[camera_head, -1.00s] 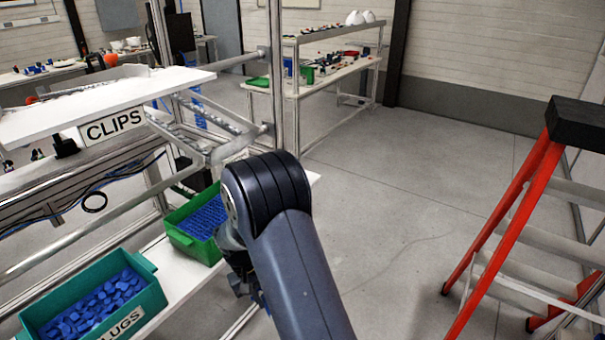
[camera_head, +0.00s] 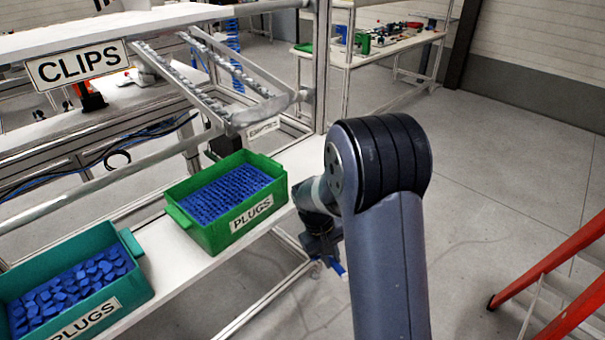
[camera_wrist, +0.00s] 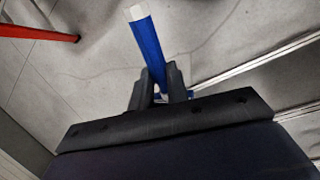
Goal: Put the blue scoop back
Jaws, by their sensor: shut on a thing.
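My gripper (camera_wrist: 160,85) is shut on the blue scoop (camera_wrist: 147,42) in the wrist view. In the head view my gripper (camera_head: 330,258) hangs to the right of the shelf, over open floor. A small blue and white bit of the scoop (camera_head: 338,267) shows there.
A green bin (camera_head: 183,217) labelled PLUGS, full of blue pieces, stands on the white shelf left of my gripper. A teal bin (camera_head: 137,283) of blue plugs stands nearer. The CLIPS shelf (camera_head: 185,16) is above. A red stepladder (camera_head: 560,262) stands at right.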

